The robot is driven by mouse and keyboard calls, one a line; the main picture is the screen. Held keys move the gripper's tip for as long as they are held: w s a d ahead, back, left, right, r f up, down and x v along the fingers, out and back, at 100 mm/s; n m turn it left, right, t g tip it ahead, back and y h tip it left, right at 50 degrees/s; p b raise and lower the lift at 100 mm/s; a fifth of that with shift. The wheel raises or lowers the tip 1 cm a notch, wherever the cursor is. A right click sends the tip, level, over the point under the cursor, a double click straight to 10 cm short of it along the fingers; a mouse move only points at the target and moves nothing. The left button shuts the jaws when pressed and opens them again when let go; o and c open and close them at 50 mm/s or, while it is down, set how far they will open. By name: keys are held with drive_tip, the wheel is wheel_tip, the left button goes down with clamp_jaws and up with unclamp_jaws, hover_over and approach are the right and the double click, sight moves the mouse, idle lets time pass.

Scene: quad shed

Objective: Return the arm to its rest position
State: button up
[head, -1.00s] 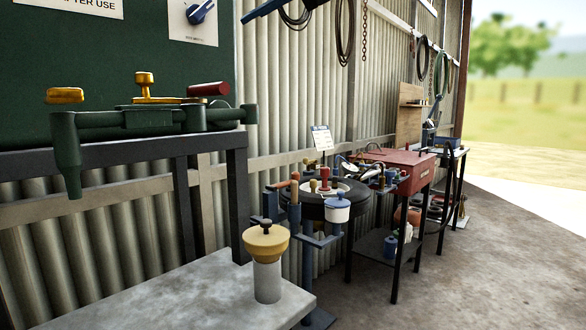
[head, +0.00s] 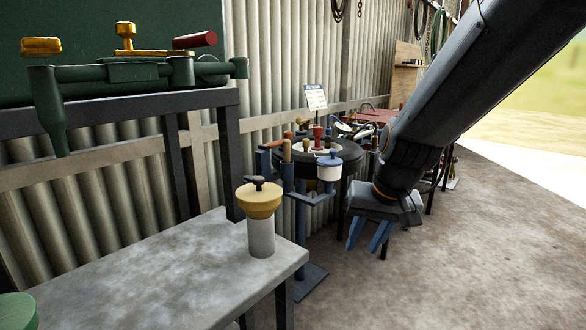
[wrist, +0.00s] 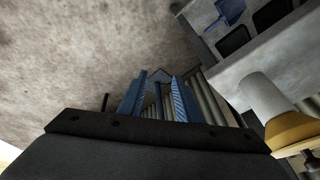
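My gripper (head: 369,234) hangs from my dark arm at the right of the head view, pointing down over the concrete floor. Its two blue fingers stand apart with nothing between them. In the wrist view the gripper (wrist: 158,98) also shows its fingers apart and empty, with floor and corrugated wall beyond. The gripper is to the right of the grey bench and in front of the round stand with tools. My arm hides part of the red-topped table behind it.
A grey bench (head: 190,290) carries a yellow-topped post (head: 260,205) near its right corner. A blue stand holds a white pot (head: 329,168). A black tyre-like ring (head: 350,160) with tools stands behind. A red-topped table (head: 372,116) is further back. Open floor (head: 480,260) lies at the right.

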drive_tip(key=s+d+f+n+g+h, duration=0.1)
drive_tip(key=s+d+f, duration=0.4)
drive_tip(key=s+f, duration=0.45)
drive_tip(key=s+a+r+n+g, duration=0.1)
drive_tip(key=s+a+r+g, duration=0.2)
drive_tip(key=s+a+r, duration=0.5)
drive_tip(key=s+d+r+m+p, duration=0.1)
drive_tip(key=d+r+p, duration=0.4)
drive_tip(key=p, duration=0.8)
drive_tip(key=shift+d+r, duration=0.25)
drive_tip(key=shift+d, duration=0.8)
